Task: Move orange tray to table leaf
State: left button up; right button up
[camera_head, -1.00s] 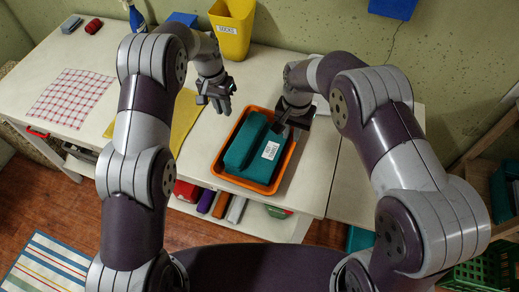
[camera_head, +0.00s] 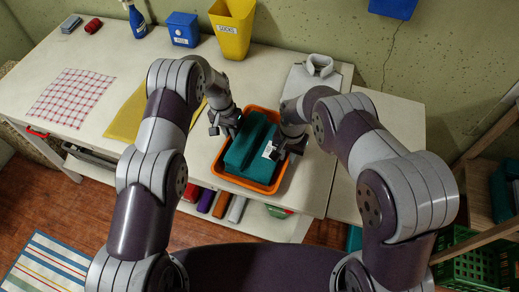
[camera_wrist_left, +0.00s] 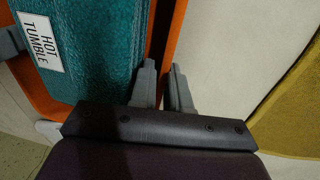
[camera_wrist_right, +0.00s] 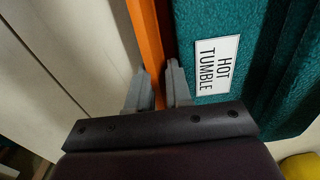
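The table leaf (camera_head: 400,115) is the bare white section right of the seam, partly behind my right arm.
A folded grey garment (camera_head: 312,78) lies behind the tray near the seam. A yellow cloth (camera_head: 128,115) and a checked cloth (camera_head: 70,97) lie to the left. A yellow bin (camera_head: 232,35), blue box (camera_head: 183,30) and spray bottle (camera_head: 138,20) stand at the back.

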pick_arm(q)
jog(key=shift+f, duration=0.2)
pick_arm(e)
jog(key=shift+f, duration=0.2)
pick_arm(q)
grip_shut()
pick_arm(e)
grip_shut()
jog(key=shift+r, duration=0.1)
